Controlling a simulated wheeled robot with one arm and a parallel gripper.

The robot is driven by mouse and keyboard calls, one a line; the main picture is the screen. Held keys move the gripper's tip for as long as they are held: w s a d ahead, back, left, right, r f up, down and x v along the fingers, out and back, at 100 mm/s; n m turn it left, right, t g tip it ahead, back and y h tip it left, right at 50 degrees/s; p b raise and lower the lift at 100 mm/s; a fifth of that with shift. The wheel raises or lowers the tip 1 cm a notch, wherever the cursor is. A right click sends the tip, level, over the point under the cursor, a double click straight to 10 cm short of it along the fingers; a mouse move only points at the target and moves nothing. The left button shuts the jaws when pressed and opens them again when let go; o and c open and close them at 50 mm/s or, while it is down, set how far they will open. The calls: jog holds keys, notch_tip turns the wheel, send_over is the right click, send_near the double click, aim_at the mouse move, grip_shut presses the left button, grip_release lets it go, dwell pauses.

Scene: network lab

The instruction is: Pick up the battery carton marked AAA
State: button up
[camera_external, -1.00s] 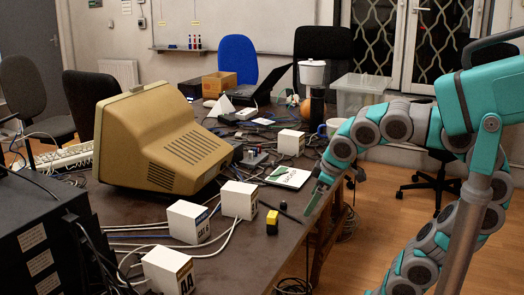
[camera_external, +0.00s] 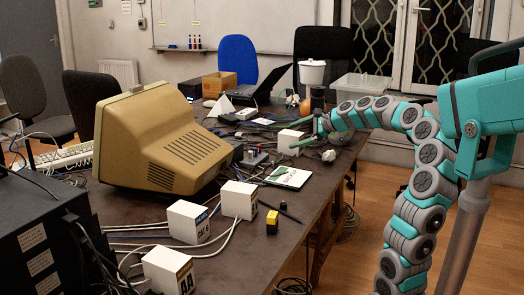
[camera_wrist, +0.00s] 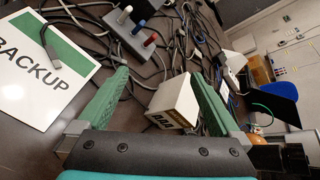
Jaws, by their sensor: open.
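A white carton (camera_external: 290,142) stands at the far right of the table in the external view.
A CAT 6 carton (camera_external: 186,222) and another white carton (camera_external: 238,200) stand nearer, with cables around them. A BACKUP card (camera_external: 289,177), a yellow-and-black block (camera_external: 272,222) and a beige monitor (camera_external: 155,140) are on the table. A clear bin (camera_external: 360,88) stands behind.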

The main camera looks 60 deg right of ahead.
aim_at(302, 138)
jog(key=d+f+m, duration=0.1)
jog(key=d+m, duration=0.1)
jog(key=m, duration=0.1)
jog(key=s+d+f+m, duration=0.1)
jog(key=d+m, duration=0.2)
jog(key=d+f+m, duration=0.1)
jog(key=d+m, duration=0.1)
jog(key=d, duration=0.1)
jog(key=shift+s+f+m+t+h+b, duration=0.1)
jog(key=shift+s+m+t+h+b, duration=0.2)
jog(key=shift+s+m+t+b, duration=0.1)
jog(key=shift+x, duration=1.25)
jog(key=shift+r+x, duration=0.15)
jog(key=shift+x, duration=1.2)
jog(key=shift+r+x, duration=0.1)
jog(key=shift+x, duration=1.2)
jog(key=shift+d, duration=0.2)
jog(key=shift+c, duration=0.4)
jog(key=c, duration=1.5)
